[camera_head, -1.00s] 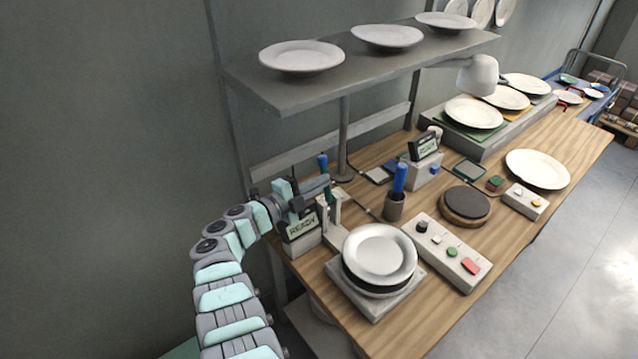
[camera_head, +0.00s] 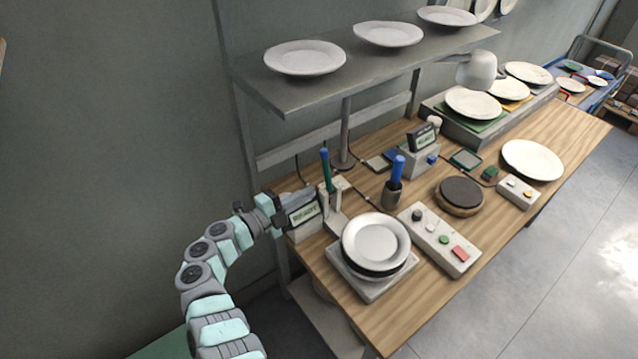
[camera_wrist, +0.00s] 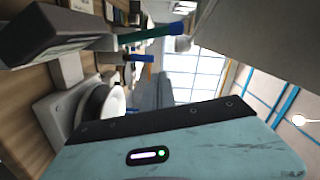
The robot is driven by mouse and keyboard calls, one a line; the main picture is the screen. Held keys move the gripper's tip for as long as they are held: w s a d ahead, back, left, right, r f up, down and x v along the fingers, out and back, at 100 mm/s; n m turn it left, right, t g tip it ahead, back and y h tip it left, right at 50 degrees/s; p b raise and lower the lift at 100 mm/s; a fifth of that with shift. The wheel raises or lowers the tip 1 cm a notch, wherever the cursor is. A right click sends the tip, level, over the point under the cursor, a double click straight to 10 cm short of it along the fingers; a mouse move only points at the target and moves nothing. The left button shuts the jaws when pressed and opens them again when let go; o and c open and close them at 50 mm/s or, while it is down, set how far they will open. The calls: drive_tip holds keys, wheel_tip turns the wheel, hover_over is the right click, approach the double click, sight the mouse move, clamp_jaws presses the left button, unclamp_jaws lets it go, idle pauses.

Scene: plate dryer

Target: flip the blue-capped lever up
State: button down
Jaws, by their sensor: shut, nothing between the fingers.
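The blue-capped lever (camera_head: 326,172) has a green shaft and stands roughly upright at its pale bracket (camera_head: 334,212), beside the left READY display (camera_head: 304,214). In the wrist view, where the scene lies sideways, the lever (camera_wrist: 150,34) runs across the top with its blue cap to the right. My gripper (camera_head: 292,201) is at the display's left and rear, apart from the lever and to its left. It is shut and empty. Its fingertips are partly hidden in the head view, and the teal wrist housing fills the lower wrist view.
A stack of plates (camera_head: 376,240) sits on a base in front of the bracket. A second blue handle (camera_head: 397,171) stands in a dark cup. A button box (camera_head: 440,240) is to the right. A shelf with plates (camera_head: 305,57) overhangs the bench's back.

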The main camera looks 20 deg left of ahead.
drive_tip(key=shift+v, duration=1.05)
